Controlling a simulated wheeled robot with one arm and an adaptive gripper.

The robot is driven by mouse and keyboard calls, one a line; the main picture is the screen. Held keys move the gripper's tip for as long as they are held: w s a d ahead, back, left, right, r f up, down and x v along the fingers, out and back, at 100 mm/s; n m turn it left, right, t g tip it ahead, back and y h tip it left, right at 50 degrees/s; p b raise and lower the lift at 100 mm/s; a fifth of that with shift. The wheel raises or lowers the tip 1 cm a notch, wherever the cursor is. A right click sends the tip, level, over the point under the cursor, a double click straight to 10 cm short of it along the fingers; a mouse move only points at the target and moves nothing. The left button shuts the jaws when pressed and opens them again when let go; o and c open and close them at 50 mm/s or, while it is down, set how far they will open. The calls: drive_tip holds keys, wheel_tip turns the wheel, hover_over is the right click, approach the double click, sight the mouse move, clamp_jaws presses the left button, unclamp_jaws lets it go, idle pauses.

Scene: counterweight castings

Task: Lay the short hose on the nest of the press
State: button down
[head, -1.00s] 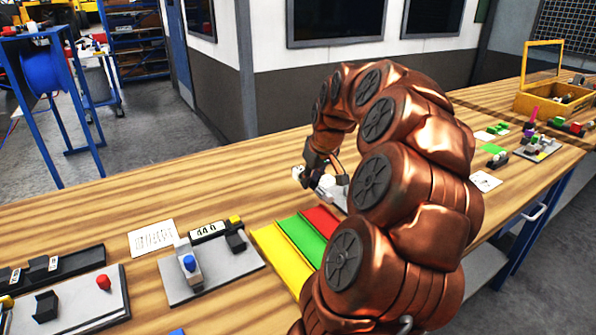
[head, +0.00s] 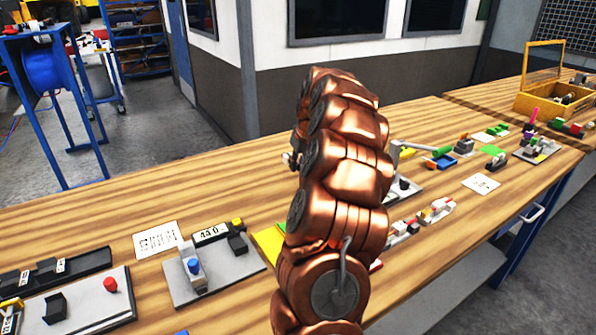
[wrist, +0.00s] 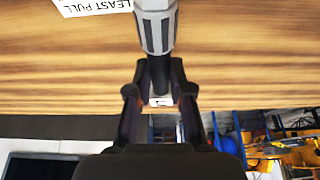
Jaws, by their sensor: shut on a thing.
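My gripper (wrist: 159,80) shows in the wrist view, its two dark fingers closed around a dark tube. A grey-and-white ribbed fitting (wrist: 156,25) sits on the tube's upper end, so this looks like the short hose, held over the bench. In the head view my arm hides most of the gripper; a small pale and dark bit (head: 291,158) shows at the arm's left edge. I cannot tell for sure which device is the press. A grey plate with a red button (head: 92,310) stands front left. Another grey plate (head: 400,190) is partly hidden behind my arm.
A grey-plated device with a blue knob and a 44.0 display (head: 211,233) stands left of my arm. Coloured strips (head: 268,240) are mostly hidden by the arm. A yellow open box (head: 550,103) stands far right. The bench's back left is clear.

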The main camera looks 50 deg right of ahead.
sight(298, 181)
drive_tip(key=shift+w+f+p, duration=0.1)
drive_tip(key=shift+f+p, duration=0.4)
drive_tip(key=shift+f, duration=1.25)
drive_tip(key=shift+f, duration=0.15)
drive_tip(key=c, duration=1.1)
unclamp_jaws()
drive_tip(key=shift+o, duration=0.2)
